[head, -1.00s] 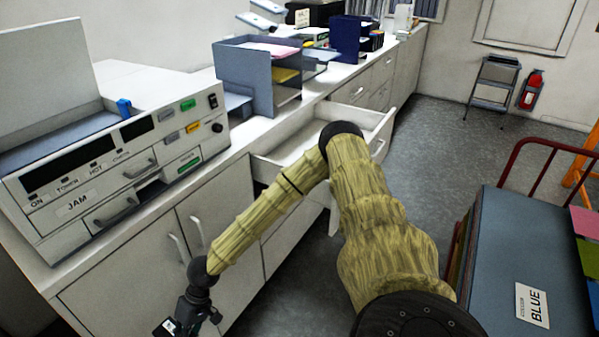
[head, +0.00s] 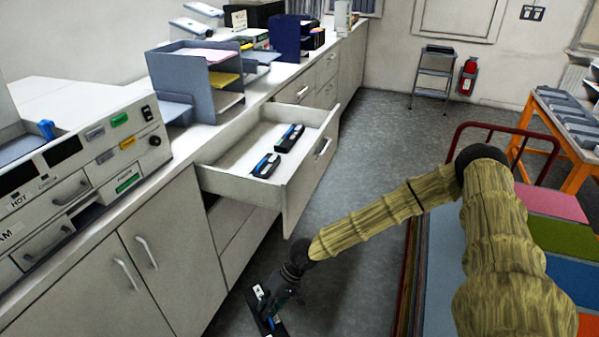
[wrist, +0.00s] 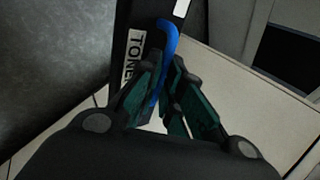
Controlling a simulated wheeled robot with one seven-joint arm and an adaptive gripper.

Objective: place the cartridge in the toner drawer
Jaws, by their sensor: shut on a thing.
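My gripper (head: 287,297) is low in front of the cabinets, below and in front of the open drawer (head: 222,186). In the wrist view my gripper (wrist: 165,100) is shut on the blue handle of a black cartridge (wrist: 134,22) with a white label reading "TONE". The held cartridge (head: 272,322) shows partly at the bottom of the head view, apart from the drawer. The drawer is pulled out and holds two black cartridges with blue handles, one nearer (head: 266,166) and one farther (head: 289,138). Bare drawer floor shows to their left.
The copier (head: 80,180) and a grey paper tray stack (head: 193,85) stand on the counter. A red-railed cart (head: 462,128) with coloured panels is at right. An orange table (head: 551,128) stands beyond it. Grey floor (head: 375,140) is clear between.

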